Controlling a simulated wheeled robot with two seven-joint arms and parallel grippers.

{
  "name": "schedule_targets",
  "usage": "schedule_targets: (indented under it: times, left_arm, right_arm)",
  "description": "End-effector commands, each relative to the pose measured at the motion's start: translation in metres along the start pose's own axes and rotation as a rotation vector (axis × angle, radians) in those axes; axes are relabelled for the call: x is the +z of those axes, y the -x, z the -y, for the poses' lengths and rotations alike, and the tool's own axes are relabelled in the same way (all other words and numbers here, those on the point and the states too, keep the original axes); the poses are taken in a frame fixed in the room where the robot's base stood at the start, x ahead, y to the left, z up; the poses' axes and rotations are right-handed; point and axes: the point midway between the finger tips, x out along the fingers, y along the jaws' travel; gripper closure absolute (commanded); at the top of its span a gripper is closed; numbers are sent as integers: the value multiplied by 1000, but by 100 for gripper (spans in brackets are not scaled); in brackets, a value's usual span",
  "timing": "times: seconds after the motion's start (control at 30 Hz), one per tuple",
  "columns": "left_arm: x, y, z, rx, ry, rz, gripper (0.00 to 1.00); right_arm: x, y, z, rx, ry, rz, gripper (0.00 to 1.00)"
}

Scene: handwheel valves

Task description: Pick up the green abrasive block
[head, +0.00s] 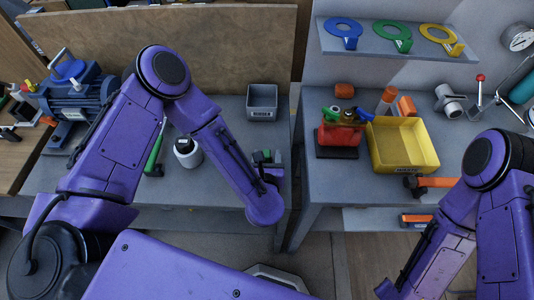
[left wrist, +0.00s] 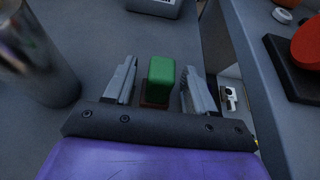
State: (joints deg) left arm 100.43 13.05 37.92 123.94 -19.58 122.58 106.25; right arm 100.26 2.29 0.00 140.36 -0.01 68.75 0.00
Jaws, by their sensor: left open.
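The green abrasive block (left wrist: 161,72) stands on the grey bench top, with a brownish-red part at its lower end. In the left wrist view my left gripper (left wrist: 158,82) is open. Its two fingers are on either side of the block, with a visible gap on each side. In the head view the block (head: 267,156) shows as small green patches, partly hidden by my left gripper (head: 268,168) near the right end of the left bench. My right arm is at the lower right of the head view, and its gripper is out of frame.
A grey bin (head: 262,103) stands behind the block. A white and dark cylinder (head: 187,152) stands to its left. A gap separates this bench from the right bench, which holds a red object on a dark base (head: 338,140) and a yellow bin (head: 402,145).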

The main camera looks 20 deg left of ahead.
Motion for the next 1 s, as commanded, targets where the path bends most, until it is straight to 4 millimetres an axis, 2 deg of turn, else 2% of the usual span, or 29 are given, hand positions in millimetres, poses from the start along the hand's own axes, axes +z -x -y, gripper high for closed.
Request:
schedule_targets:
  times: [0.03,0.13,0.37,0.53,0.57,0.83,0.93,1.0]
  left_arm:
    - [4,-7,-1,3,2,0,45]
    - [2,-19,0,1,0,-1,45]
    - [0,-22,0,-1,0,0,45]
    - [0,-22,0,-1,0,0,97]
    - [0,-22,0,-1,0,0,100]
    - [3,-21,0,-2,0,0,100]
    - [16,-16,2,-5,0,0,100]
    - [31,-9,5,-10,-2,0,100]
  right_arm:
    - [-3,7,-1,0,0,0,57]
    - [-4,8,-1,0,0,0,57]
    - [-3,7,-1,0,0,0,57]
    - [-3,7,-1,0,0,0,57]
    - [-3,7,-1,0,0,0,57]
    - [-4,9,-1,0,0,0,57]
    - [-8,19,-2,0,0,0,57]
    - [-12,30,-3,0,0,0,57]
